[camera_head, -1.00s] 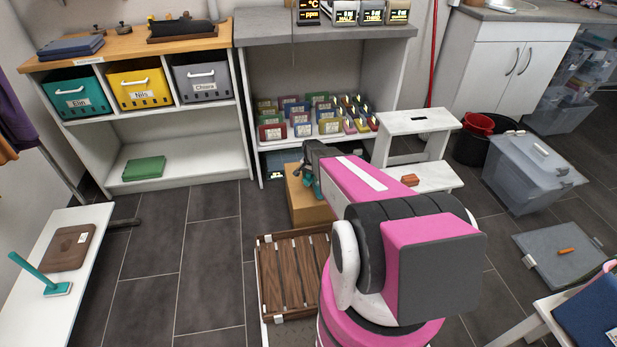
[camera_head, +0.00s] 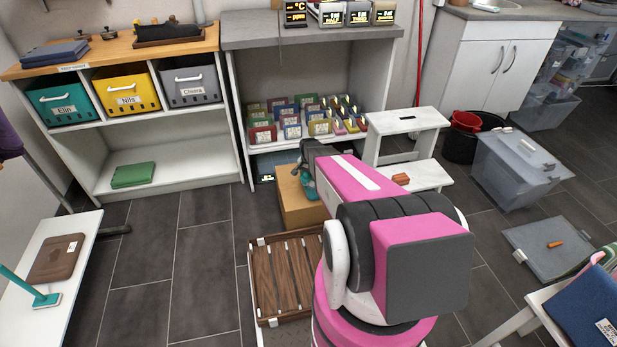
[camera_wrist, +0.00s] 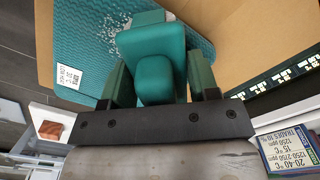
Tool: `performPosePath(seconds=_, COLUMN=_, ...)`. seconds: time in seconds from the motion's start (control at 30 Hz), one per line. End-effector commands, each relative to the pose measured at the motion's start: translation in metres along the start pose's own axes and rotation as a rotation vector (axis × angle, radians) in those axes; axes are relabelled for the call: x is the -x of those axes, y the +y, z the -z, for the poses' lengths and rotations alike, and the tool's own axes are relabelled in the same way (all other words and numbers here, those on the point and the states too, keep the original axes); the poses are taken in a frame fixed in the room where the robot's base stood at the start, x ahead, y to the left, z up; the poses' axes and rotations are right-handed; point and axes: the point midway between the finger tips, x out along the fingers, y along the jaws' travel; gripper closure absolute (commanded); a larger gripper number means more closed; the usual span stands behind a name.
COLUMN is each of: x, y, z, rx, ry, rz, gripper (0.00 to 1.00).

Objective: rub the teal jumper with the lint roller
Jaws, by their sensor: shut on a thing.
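My gripper (camera_wrist: 160,82) is shut on a teal tool, the lint roller (camera_wrist: 155,78), seen between its dark green fingers in the wrist view. The teal jumper (camera_wrist: 82,40) lies behind it, ribbed, with white specks and a white label at the left. Tan cardboard borders the jumper. I cannot tell whether the roller touches it. In the head view my gripper (camera_head: 308,172) is at the cardboard box (camera_head: 297,205), partly hidden by my pink arm. The jumper cannot be clearly made out there.
A wooden slatted crate (camera_head: 285,280) stands in front of the box. A white step stool (camera_head: 405,125) is close on the right, with an orange-brown block (camera_head: 401,179) on its lower step. Shelves with seed packets (camera_head: 300,118) stand behind.

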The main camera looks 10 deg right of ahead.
Motion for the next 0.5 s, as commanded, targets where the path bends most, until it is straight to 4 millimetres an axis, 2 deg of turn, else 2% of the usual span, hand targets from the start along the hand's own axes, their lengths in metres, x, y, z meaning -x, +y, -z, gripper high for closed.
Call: performPosePath(seconds=0.5, x=0.045, y=0.000, z=-0.001, rx=0.000, ry=0.001, rz=0.001, gripper=0.64)
